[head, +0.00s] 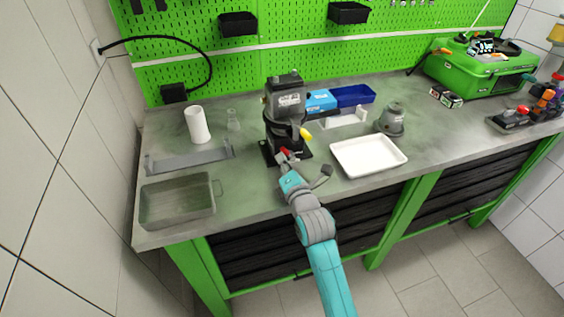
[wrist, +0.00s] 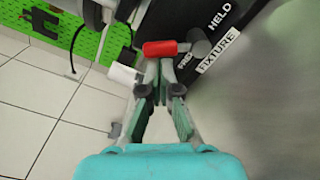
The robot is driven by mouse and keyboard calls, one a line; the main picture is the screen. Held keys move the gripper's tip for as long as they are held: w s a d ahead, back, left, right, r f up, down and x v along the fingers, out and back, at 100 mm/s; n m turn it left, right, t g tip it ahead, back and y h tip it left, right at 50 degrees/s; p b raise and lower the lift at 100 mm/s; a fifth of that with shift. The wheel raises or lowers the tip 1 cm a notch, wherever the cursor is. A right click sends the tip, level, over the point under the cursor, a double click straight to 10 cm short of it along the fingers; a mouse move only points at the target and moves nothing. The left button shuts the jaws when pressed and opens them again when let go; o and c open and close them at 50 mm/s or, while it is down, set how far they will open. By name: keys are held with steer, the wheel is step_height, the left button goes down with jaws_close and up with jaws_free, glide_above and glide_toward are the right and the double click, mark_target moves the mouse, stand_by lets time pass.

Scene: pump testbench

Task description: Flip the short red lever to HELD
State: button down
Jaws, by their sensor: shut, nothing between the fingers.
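The short red lever (wrist: 160,48) shows in the wrist view just ahead of my fingertips, its red grip pointing left from a grey pivot (wrist: 200,44). The black fixture plate (wrist: 225,35) carries a HELD label at the upper right, a partly hidden FREE label near the pivot, and a FIXTURE strip. My gripper (wrist: 158,70) is shut and empty, its tips at the lower edge of the red grip; I cannot tell whether they touch. In the head view the red lever (head: 284,153) sits at the front of the pump base, with my gripper (head: 287,166) just in front.
The dark pump (head: 285,105) stands on the fixture, with a yellow part (head: 305,134) at its right. A white tray (head: 369,156) lies to the right, a grey metal bin (head: 177,203) to the left. A white cylinder (head: 197,125) stands behind the bin.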

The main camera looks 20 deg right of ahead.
mark_target(289, 141)
steer(key=m, duration=0.1)
steer(key=r+m, duration=0.1)
steer(key=m, duration=0.1)
steer(key=shift+d, duration=0.4)
steer(key=m, duration=0.1)
steer(key=d+m, duration=0.1)
steer(key=m, duration=0.1)
steer(key=r+m, duration=0.1)
steer(key=shift+d+m, duration=0.25)
steer(key=shift+m, duration=0.05)
steer(key=m, duration=0.1)
steer(key=d+m, duration=0.1)
steer(key=m, duration=0.2)
steer(key=shift+d+r, duration=0.1)
steer(key=shift+d, duration=0.85)
steer(key=shift+s, duration=0.15)
